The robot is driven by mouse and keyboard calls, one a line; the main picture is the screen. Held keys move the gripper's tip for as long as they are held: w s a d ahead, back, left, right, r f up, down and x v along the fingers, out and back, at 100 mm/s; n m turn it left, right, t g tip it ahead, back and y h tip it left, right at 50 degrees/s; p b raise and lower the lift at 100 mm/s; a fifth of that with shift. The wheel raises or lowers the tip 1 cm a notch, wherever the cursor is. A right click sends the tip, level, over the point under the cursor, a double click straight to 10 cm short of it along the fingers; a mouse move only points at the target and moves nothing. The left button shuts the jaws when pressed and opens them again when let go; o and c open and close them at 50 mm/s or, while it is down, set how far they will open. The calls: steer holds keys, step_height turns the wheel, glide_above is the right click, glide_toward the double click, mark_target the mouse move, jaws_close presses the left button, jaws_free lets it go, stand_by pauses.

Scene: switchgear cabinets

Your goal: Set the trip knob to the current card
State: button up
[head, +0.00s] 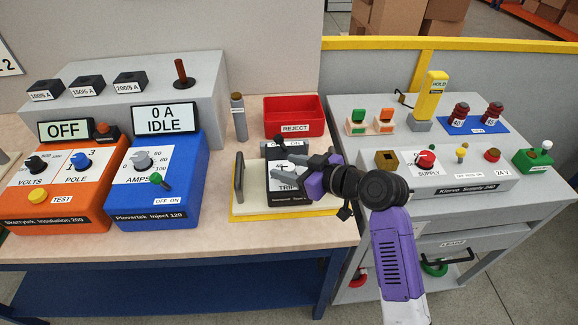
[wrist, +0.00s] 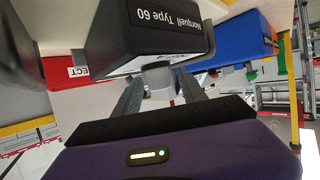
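The trip relay (head: 287,197) is a black-edged unit with a white face and a TRIP label, on a pale base on the bench. In the wrist view its black case (wrist: 150,30) reads Norquell Type 60, upside down. A light grey knob (wrist: 158,82) sticks out of its face. My gripper (head: 298,163) is at the relay's front, and its fingers (wrist: 160,92) stand apart on either side of the knob. I see no clear grip on it. The knob's pointer and scale are hidden.
The blue Plovertek injector (head: 165,185) reads 0 A IDLE, left of the relay. The orange insulation tester (head: 60,195) reads OFF. A red REJECT bin (head: 293,112) stands behind the relay. The grey Kierve supply (head: 440,175) is on the right.

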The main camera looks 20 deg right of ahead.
jaws_close()
